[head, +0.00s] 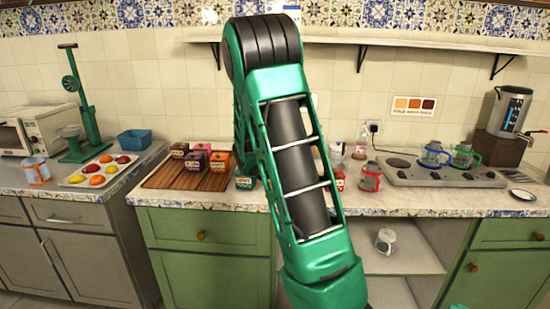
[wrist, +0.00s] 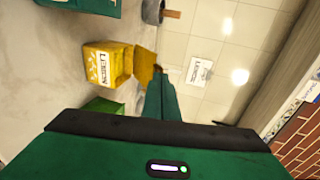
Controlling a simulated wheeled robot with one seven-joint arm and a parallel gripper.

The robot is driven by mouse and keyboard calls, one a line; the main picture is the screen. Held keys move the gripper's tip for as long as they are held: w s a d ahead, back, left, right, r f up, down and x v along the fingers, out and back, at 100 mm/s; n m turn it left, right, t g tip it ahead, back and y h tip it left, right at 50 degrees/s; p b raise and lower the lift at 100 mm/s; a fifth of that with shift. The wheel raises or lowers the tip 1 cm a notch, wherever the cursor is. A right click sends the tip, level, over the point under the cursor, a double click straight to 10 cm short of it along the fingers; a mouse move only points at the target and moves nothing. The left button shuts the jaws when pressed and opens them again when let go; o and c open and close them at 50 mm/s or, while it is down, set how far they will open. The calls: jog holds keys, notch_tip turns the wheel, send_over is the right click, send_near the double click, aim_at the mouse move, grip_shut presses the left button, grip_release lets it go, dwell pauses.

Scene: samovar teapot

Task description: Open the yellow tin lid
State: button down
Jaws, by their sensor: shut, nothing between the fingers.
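The yellow tin (wrist: 106,65), with a white label on its side, stands on the pale counter in the wrist view. A yellow flap, its lid (wrist: 145,66), stands tilted up at the tin's right edge, so the lid looks open. My gripper (wrist: 158,75) has its fingers shut and empty, with the tips close beside the lid. I cannot tell whether they touch it. In the head view my arm covers the middle of the scene, and the yellow tin and my gripper cannot be made out.
A green tin (wrist: 106,105) stands near the yellow one. A white card (wrist: 198,72) is on the tiled wall. Several coloured tins stand on a wooden board (head: 160,179) left of my arm. A red-framed glass (head: 371,177) and a stove (head: 410,172) are to the right.

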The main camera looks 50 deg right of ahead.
jog(key=w+d+r+y, duration=0.1)
jog(key=w+d+r+g+y, duration=0.1)
jog(key=w+d+r, duration=0.1)
jog(key=shift+w+d+r+g, duration=0.1)
jog(key=shift+d+g, duration=0.1)
jog(key=shift+g, duration=0.1)
jog(key=shift+w+d+r, duration=0.15)
jog(key=shift+w+d, duration=0.35)
jog(key=shift+d, duration=0.15)
jog(key=shift+w+d+r, duration=0.15)
jog(key=shift+w+d, duration=0.3)
jog(key=shift+d, duration=0.15)
jog(key=shift+r, duration=0.15)
jog(key=shift+r, duration=0.7)
